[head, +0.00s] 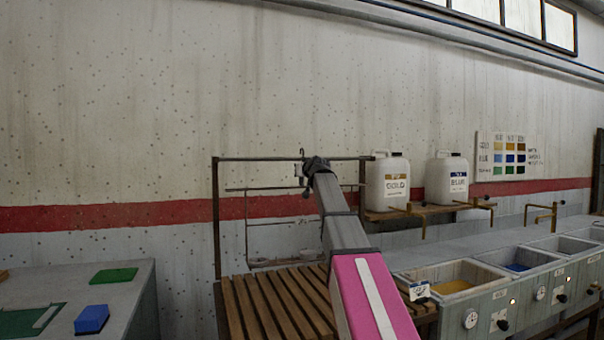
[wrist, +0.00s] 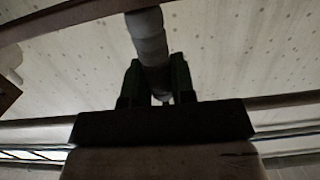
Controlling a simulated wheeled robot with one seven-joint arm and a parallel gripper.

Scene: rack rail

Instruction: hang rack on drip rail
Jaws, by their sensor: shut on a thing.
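The rack (head: 248,189), a thin grey wire frame with small trays low down, hangs from my gripper (head: 306,168) in the head view. A small hook stands above the gripper at the height of the drip rail (head: 255,158), a brown bar on posts. In the wrist view, my dark fingers (wrist: 157,85) are shut on the rack's pale round grip (wrist: 148,42), and a brown bar (wrist: 75,18) crosses the top. My arm hides part of the rack. I cannot tell whether the hook is over the rail or just beside it.
A slatted wooden bench (head: 265,305) lies below the rack. White jugs (head: 387,182) stand on a shelf to the right, above brass taps and dye basins (head: 455,283). A grey table (head: 128,290) with green and blue blocks is at left. The wall is behind.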

